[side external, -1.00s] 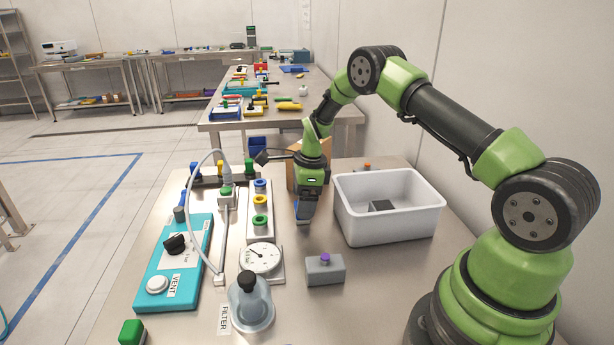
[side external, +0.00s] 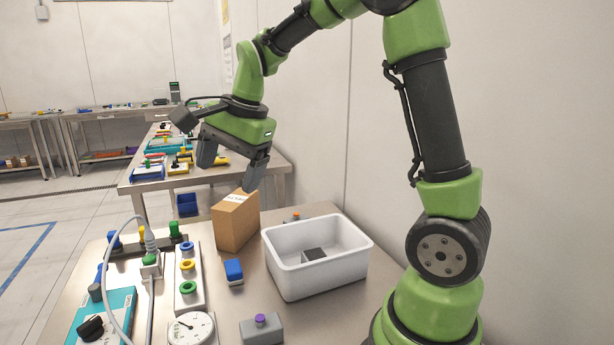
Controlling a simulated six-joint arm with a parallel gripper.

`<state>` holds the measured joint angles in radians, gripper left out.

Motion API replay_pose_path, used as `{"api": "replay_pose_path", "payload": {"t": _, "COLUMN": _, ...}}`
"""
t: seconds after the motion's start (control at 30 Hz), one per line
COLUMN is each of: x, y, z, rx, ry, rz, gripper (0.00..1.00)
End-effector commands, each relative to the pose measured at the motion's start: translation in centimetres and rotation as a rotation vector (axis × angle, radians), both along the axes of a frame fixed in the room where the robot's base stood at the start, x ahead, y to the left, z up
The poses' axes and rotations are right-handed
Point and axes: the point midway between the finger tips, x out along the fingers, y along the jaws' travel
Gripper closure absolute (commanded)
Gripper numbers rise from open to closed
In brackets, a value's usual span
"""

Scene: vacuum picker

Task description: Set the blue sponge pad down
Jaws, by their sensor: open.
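The blue sponge pad (side external: 234,270) rests on the metal table, between the block with coloured rings and the white bin. My gripper (side external: 230,168) is open and empty, raised well above the table. Its two dark fingers are spread wide, up and behind the pad in the picture, clear of it. Nothing hides the pad.
A cardboard box (side external: 236,220) stands behind the pad, below my gripper. The white bin (side external: 318,276) at right holds a dark block (side external: 314,254). The ring block (side external: 188,279), gauge (side external: 191,329) and grey block with a purple knob (side external: 261,330) stand nearby.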

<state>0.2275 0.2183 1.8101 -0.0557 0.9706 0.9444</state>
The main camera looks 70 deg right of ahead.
Motion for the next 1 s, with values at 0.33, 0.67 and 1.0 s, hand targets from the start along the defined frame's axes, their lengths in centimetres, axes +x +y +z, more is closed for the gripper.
{"api": "replay_pose_path", "payload": {"t": 0.33, "x": -12.5, "y": 6.2, "z": 5.1, "rx": -0.297, "ry": -0.301, "rz": 0.750, "gripper": 0.18}}
{"api": "replay_pose_path", "payload": {"t": 0.67, "x": -17.3, "y": 7.5, "z": 4.0, "rx": -0.457, "ry": -0.421, "rz": 1.054, "gripper": 0.18}}
{"api": "replay_pose_path", "payload": {"t": 1.0, "x": -17.4, "y": 7.5, "z": 3.9, "rx": -0.460, "ry": -0.421, "rz": 1.058, "gripper": 0.18}}
